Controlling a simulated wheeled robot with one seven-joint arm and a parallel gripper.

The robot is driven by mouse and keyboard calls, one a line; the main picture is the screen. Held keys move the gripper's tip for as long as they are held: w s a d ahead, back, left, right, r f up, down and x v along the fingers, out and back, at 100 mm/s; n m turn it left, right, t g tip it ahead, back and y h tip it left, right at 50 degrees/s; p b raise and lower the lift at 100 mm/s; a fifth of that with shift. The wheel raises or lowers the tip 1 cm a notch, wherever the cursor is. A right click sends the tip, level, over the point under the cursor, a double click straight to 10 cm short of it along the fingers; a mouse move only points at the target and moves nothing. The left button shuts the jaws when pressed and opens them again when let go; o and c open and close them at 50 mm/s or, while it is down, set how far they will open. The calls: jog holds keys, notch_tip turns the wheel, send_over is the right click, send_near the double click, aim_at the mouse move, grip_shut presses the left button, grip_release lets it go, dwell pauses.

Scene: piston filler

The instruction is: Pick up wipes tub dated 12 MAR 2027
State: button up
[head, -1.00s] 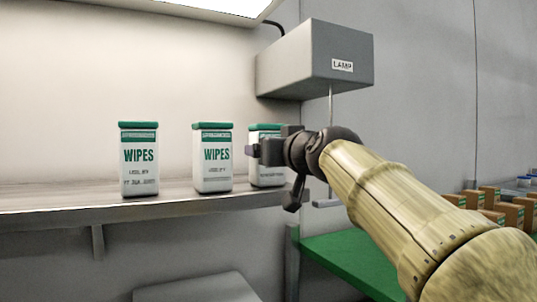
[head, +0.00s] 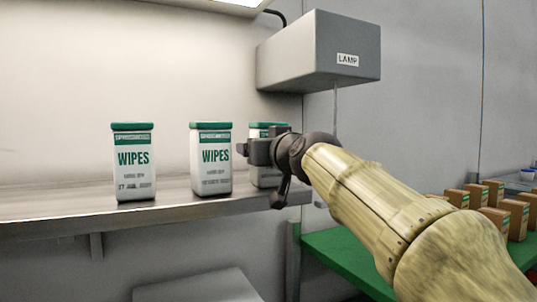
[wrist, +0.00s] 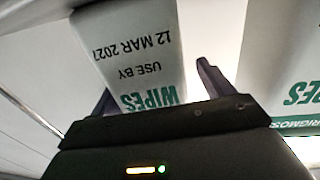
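The wrist view shows the wipes tub printed "USE BY 12 MAR 2027" (wrist: 140,55), white with green lettering and upside down in the picture. My gripper (wrist: 155,90) is open, its dark fingers apart, with the tub ahead of and roughly between them; contact is not clear. In the head view my gripper (head: 248,150) is in front of the rightmost tub (head: 268,175), hiding much of its label. This appears to be the 12 MAR tub, as another tub (wrist: 285,70) shows on only one side in the wrist view.
A middle tub (head: 211,160) and a left tub (head: 134,162) stand upright on the metal shelf (head: 60,207). The grey lamp box (head: 320,55) hangs above right. A green surface (head: 350,255) and several brown boxes (head: 490,195) are at lower right.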

jog(key=shift+w+d, duration=0.2)
jog(key=shift+d, duration=0.05)
jog(key=c, duration=1.1)
jog(key=shift+w+r, duration=0.1)
jog(key=shift+r, duration=0.15)
notch_tip(320, 180, up, 9)
jog(key=p, duration=0.3)
jog(key=shift+d+f, duration=0.1)
jog(key=shift+d, duration=0.05)
jog(key=shift+a+r+p, duration=0.3)
jog(key=shift+r, duration=0.05)
jog(key=shift+d, duration=0.1)
jog(key=shift+d, duration=0.1)
